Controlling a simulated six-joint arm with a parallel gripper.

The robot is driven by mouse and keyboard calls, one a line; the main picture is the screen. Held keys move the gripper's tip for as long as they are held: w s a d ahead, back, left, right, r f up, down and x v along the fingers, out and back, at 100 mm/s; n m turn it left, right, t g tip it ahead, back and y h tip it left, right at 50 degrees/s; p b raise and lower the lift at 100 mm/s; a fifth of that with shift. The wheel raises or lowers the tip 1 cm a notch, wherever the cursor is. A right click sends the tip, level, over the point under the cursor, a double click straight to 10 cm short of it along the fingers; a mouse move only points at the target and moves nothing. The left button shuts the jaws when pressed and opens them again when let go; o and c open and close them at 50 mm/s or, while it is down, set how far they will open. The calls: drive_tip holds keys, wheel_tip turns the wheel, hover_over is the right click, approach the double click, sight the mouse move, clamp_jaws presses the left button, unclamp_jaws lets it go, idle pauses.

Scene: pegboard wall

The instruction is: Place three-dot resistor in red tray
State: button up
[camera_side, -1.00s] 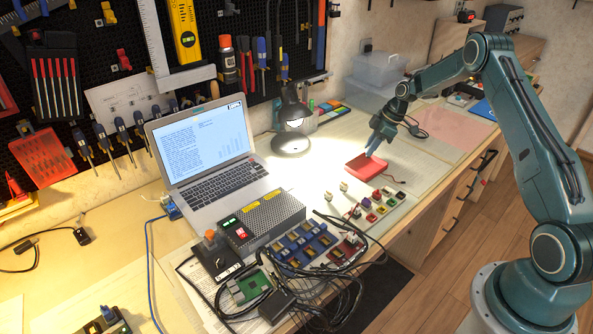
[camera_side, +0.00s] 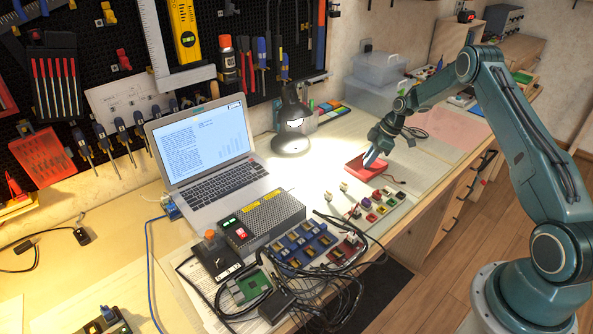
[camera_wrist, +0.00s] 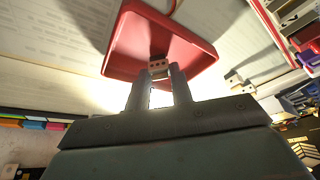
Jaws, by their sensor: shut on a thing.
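The red tray (camera_side: 355,166) lies on the table beyond the row of small coloured parts. It also shows in the wrist view (camera_wrist: 120,58), its inside facing me. My gripper (camera_side: 369,161) is tilted over the tray in the side view. In the wrist view my gripper (camera_wrist: 159,73) is shut on a small brown block with dark dots, the three-dot resistor (camera_wrist: 158,64). The resistor is at the fingertips, in front of the tray's inside. I cannot tell whether it touches the tray floor. In the side view the fingers hide the resistor.
Several small coloured parts (camera_side: 374,205) lie in front of the tray. A black lamp (camera_side: 291,140) stands to its left, and clear boxes (camera_side: 380,85) stand behind. A laptop (camera_side: 205,150) and a tangle of cables (camera_side: 325,285) are farther left and nearer.

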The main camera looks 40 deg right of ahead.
drive_tip(key=o, duration=0.9)
drive_tip(key=shift+o, duration=0.2)
drive_tip(key=v, duration=1.2)
drive_tip(key=shift+r, duration=0.1)
